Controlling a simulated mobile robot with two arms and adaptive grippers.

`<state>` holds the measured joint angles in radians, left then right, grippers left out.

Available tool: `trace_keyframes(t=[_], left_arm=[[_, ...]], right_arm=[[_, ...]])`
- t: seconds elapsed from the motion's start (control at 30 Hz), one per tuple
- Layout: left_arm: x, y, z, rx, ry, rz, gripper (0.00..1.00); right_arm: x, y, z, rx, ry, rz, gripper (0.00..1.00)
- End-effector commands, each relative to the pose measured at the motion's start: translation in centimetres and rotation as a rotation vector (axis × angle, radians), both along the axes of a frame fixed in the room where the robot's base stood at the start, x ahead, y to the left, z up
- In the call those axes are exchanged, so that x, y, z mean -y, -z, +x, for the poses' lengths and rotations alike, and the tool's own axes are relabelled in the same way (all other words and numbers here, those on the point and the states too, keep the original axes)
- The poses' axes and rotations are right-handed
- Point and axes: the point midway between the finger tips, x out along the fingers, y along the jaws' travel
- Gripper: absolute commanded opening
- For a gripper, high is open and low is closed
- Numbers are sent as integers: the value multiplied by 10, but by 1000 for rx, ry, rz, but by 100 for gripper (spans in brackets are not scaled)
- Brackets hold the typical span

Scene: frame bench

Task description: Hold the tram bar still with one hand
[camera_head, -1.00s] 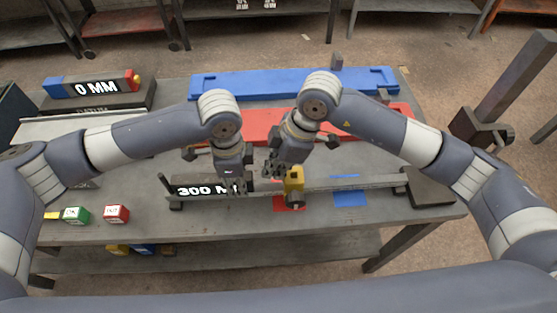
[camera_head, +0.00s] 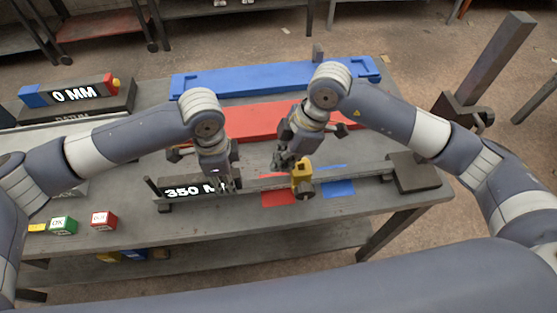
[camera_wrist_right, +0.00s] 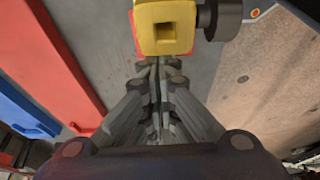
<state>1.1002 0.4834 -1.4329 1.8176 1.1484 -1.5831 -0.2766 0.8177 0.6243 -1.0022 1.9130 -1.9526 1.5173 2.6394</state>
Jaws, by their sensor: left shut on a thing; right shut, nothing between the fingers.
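The tram bar (camera_head: 349,177) is a long grey bar lying left to right near the bench's front edge. A dark readout marked "350 M", its end covered, is at its left. My left gripper (camera_head: 229,186) is shut on the bar just right of the readout; its fingertips partly hide the grip. A yellow slider (camera_head: 302,172) with a dark knob sits on the bar. My right gripper (camera_head: 284,167) is shut and empty, close on the slider's left side. In the right wrist view the shut fingertips (camera_wrist_right: 158,68) end right at the yellow slider (camera_wrist_right: 165,25); contact is unclear.
A red patch (camera_head: 277,198) and a blue patch (camera_head: 339,188) lie on the bench by the bar. A dark block (camera_head: 414,173) stands at the bar's right end. Small green (camera_head: 63,226) and red (camera_head: 104,221) blocks stand front left. A long blue piece (camera_head: 245,83) lies behind.

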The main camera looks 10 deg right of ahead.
Motion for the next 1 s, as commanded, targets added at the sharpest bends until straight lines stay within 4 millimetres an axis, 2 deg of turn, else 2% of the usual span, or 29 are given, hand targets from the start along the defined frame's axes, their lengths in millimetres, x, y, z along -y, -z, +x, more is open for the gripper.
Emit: trace_keyframes(t=[0.13,0.23,0.5,0.7,1.0], left_arm=[[-2,0,1,1,-2,6,0],[-2,0,1,1,-2,6,0],[-2,0,1,1,-3,7,0],[-2,0,1,1,-3,7,0],[-2,0,1,0,-2,8,0]], right_arm=[[2,-1,0,-2,2,-4,0],[5,-10,1,0,2,-3,0],[21,-59,1,4,1,-1,0],[31,-86,1,1,1,-1,0],[33,-95,0,0,0,0,0]])
